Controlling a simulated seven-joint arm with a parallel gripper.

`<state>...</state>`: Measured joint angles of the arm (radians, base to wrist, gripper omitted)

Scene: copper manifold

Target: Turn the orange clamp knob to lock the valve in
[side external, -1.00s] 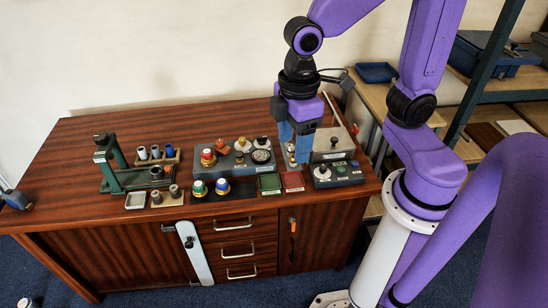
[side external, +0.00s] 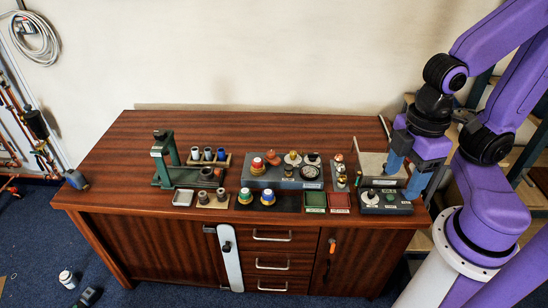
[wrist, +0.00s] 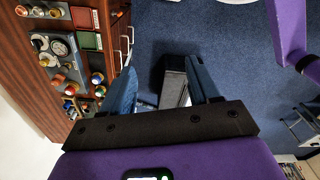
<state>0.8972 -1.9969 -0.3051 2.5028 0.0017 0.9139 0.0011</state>
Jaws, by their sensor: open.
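A small pale fixture (side external: 341,178) stands on the bench between the grey instrument block and a grey box. A small copper-orange piece (side external: 339,157) shows at its top; it is too small to tell whether this is the clamp knob. I cannot make out the valve or whether it is seated. My gripper (side external: 406,176) is open and empty at the bench's right end, right of the fixture and apart from it. In the wrist view my gripper (wrist: 163,72) has its blue fingers spread, with a dark box and blue carpet beyond them.
The grey instrument block (side external: 284,176) carries knobs and a gauge. Green (side external: 315,199) and red (side external: 340,200) trays lie in front. A control box (side external: 386,203) sits below my gripper. A green press stand (side external: 165,160) is at left. The bench's back left is clear.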

